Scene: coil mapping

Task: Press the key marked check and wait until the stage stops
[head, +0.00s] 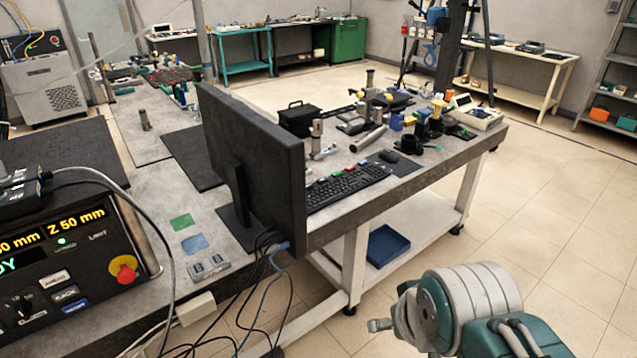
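A dark control box (75,255) stands at the left edge, partly cut off by the frame. Its display shows yellow "Z 50 mm" and part of a cyan word ending in "DY". Its front has several small keys, one reading like "BACK" (66,293), and a blue key (75,306) below it. I cannot read a key marked check. The stage cannot be made out. My arm is at the lower right, well apart from the box. A small grey tip at its left end may be my gripper (380,325); its opening cannot be judged.
A red knob on a yellow base (123,269) sits on the box's right side. Cables hang over the bench front. A black monitor (255,165) stands right of the box, with a keyboard (345,187) behind it. The floor (560,220) at right is clear.

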